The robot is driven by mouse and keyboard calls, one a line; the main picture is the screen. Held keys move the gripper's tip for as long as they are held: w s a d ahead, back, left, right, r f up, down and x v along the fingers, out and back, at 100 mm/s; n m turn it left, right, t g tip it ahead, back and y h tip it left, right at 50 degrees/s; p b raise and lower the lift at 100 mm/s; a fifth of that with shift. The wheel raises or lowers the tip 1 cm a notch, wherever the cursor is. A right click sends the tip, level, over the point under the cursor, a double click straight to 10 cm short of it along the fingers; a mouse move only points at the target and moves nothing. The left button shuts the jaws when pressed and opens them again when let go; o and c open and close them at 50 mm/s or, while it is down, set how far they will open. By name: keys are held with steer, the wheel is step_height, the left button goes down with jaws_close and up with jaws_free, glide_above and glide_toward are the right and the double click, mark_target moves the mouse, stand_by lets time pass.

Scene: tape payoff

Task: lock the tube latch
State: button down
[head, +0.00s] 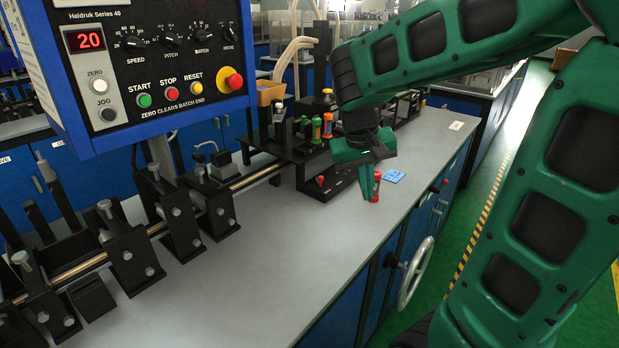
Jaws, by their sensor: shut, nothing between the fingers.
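My green gripper (368,192) points down over the grey bench top, right of the black fixture, with its fingers shut and nothing held. A small red cylinder (376,186) stands upright right beside the fingers; I cannot tell whether they touch. A black base with a red knob (320,181) lies just left of the gripper. Green and orange tubes (316,130) stand upright in a black rack (283,150) behind it. I cannot pick out the tube latch or its state for certain; my gripper and arm hide part of this area.
A control panel (150,60) reading 20 hangs at the upper left. Black clamps on a rail (185,215) line the bench's left side. A blue card (393,175) lies right of the gripper. A handwheel (415,272) sticks out in front. The bench top (270,270) is clear in front.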

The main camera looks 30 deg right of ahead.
steer(key=w+a+n+t+h, duration=0.1)
steer(key=w+a, duration=0.5)
steer(key=w, duration=0.3)
steer(key=w+a+r+n+t+h, duration=0.1)
steer(key=w+a, duration=0.4)
steer(key=w, duration=0.4)
steer(key=shift+w+a+t+h, duration=0.3)
steer(key=shift+w+a+t, duration=0.05)
steer(key=shift+w+t, duration=0.05)
steer(key=shift+r, duration=0.1)
steer(key=x, duration=1)
steer(key=shift+d, duration=0.1)
steer(key=shift+s+d, duration=0.2)
steer(key=shift+d, duration=1.7)
